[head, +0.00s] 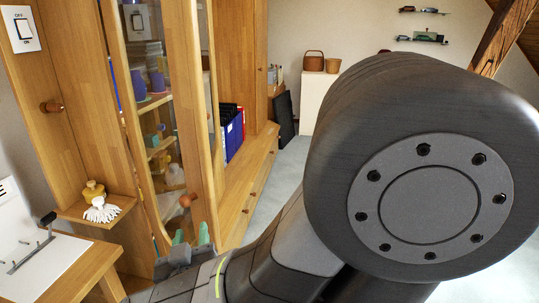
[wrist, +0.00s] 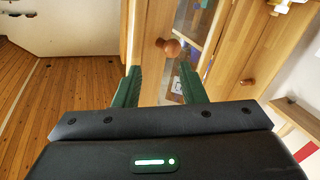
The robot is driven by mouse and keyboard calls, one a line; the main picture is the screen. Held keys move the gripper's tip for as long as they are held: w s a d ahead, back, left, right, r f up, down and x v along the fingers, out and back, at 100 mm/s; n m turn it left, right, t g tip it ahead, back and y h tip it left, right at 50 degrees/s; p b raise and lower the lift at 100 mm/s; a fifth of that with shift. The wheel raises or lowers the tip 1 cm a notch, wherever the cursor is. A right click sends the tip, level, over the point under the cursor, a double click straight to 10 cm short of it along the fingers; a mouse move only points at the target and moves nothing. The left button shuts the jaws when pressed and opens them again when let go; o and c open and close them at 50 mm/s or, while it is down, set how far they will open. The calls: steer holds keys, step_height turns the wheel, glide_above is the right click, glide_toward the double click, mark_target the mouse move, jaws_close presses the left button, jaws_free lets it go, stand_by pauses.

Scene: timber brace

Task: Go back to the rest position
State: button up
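My gripper (head: 191,236) is low in the head view, in front of the glass-doored wooden cabinet (head: 112,60). In the wrist view its two green fingers stand apart with nothing between them (wrist: 159,72). A round wooden knob (wrist: 168,46) shows beyond the fingertips, apart from them. A knob on the cabinet also shows just above my gripper in the head view (head: 187,200). My dark arm covers much of the right side of the head view.
A brush with white bristles (head: 102,208) sits on a small wooden shelf at the left. Below it, a white board with a dark handle (head: 30,254) lies on a wooden top. Blue binders (head: 234,137) stand on a low wooden unit (head: 252,172). Pale floor shows beyond.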

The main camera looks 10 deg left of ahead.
steer(key=x, duration=0.6)
steer(key=shift+w+a+b, duration=0.2)
steer(key=shift+b, duration=0.2)
